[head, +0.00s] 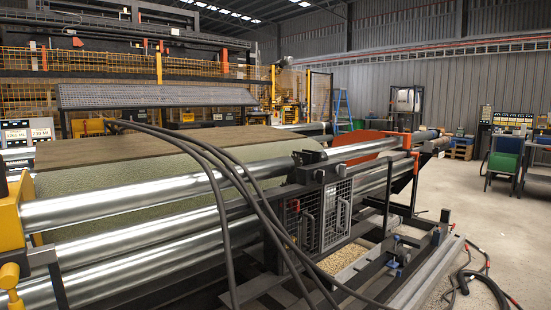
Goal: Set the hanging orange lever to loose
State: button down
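A small orange-red piece (416,163) hangs below an orange-red bracket (407,141) at the right end of the steel rollers. It may be the hanging orange lever, but it is too small for me to tell its setting. My gripper is not in view.
Long shiny rollers (130,200) cross the left and middle, with green turf (150,172) behind them. Dark cables (225,215) hang over the rollers. A wire-mesh guard (337,212) stands at centre right. Hoses (485,280) lie at lower right. Concrete floor (480,215) is clear at right.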

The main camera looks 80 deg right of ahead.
aim_at(414, 154)
jog(key=z, duration=3.6)
jog(key=i+l, duration=0.25)
jog(key=i, duration=0.2)
jog(key=i+l, duration=0.2)
jog(key=i, duration=0.25)
jog(key=i+l, duration=0.25)
jog(key=i, duration=0.25)
jog(key=i+l, duration=0.2)
jog(key=i, duration=0.25)
jog(key=i+l, duration=0.25)
jog(key=i, duration=0.2)
jog(key=i+l, duration=0.25)
jog(key=i, duration=0.2)
jog(key=i+l, duration=0.2)
jog(key=i, duration=0.25)
jog(key=i+l, duration=0.25)
jog(key=i, duration=0.2)
jog(key=z, duration=0.05)
